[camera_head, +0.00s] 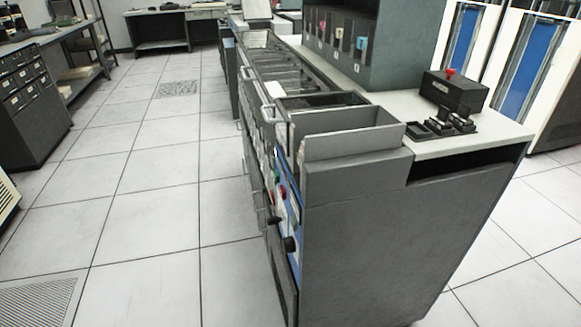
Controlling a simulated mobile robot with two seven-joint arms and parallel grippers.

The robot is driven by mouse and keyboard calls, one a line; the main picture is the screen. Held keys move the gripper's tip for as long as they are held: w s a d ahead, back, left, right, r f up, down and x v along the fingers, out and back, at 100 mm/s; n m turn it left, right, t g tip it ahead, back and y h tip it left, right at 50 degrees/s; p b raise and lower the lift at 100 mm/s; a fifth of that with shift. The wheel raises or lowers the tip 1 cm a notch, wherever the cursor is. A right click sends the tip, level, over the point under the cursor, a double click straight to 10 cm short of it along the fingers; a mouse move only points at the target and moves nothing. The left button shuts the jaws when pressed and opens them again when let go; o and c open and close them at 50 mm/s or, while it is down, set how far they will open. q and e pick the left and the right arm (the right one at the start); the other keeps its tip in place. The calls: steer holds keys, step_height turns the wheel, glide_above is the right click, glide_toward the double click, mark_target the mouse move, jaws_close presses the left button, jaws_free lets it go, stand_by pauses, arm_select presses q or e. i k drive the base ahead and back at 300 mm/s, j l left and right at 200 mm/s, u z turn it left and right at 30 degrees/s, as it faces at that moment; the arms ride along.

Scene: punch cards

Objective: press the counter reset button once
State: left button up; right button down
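A black box (454,91) with a small pale display on its front stands on the white top at the right end of the grey machine. A red button (450,72) sits on top of this box. I cannot read any label that marks it as the counter reset button. Other small red and green buttons (280,183) show on the machine's front panel, seen at a steep angle. Neither of my grippers is in view.
The grey machine (357,240) fills the middle, with an open tray (352,140) on it. Small black stamp-like items (440,125) lie in front of the black box. A grey cabinet (350,50) stands behind. The tiled floor (150,220) at left is clear.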

mark_target(294, 224)
steer(key=i+j+u, duration=0.1)
steer(key=j, duration=0.25)
steer(key=i+j+u, duration=0.15)
steer(key=i+j, duration=0.15)
steer(key=i+j+u, duration=0.1)
steer(key=i+j, duration=0.15)
steer(key=j, duration=0.15)
